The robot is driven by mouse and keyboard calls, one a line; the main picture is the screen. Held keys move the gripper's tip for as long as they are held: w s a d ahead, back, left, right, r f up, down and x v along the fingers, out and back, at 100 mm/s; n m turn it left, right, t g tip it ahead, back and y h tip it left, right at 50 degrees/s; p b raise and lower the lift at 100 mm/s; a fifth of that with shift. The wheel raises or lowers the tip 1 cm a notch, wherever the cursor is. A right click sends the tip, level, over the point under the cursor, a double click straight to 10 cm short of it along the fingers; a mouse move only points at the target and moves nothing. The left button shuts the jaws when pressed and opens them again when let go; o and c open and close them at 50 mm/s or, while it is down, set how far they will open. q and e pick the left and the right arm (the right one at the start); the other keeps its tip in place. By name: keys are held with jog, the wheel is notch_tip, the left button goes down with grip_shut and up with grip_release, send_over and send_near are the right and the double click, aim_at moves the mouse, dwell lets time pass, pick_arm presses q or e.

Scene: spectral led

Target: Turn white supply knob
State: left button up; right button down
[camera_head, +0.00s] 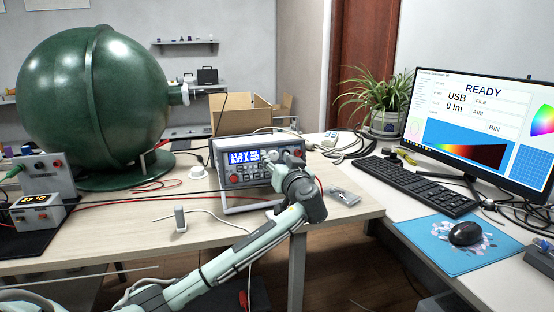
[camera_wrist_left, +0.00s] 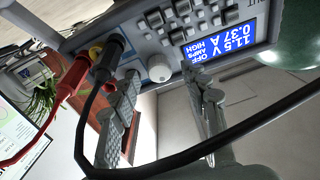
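The bench power supply (camera_head: 232,191) stands on the wooden table, its blue screen lit. In the left wrist view its front panel (camera_wrist_left: 212,18) appears turned over, with a screen reading about 11.5 V and 0.37 A. The white knob (camera_wrist_left: 159,68) sticks out of the panel beside several grey buttons. My left gripper (camera_wrist_left: 160,74) is open, one finger on each side of the knob, with visible gaps; whether a fingertip touches it I cannot tell. In the head view my left gripper (camera_head: 284,159) is at the supply's right front and hides the knob. My right gripper is not in view.
Red and black plugs with cables (camera_wrist_left: 108,58) sit in the panel close to one finger; a black cable loops across the wrist view. A small white sensor block (camera_head: 180,218) stands on the table, left of the supply. A green sphere (camera_head: 90,95) stands behind.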

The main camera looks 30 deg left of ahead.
pick_arm(q)
grip_shut()
jog(key=shift+m, duration=0.4)
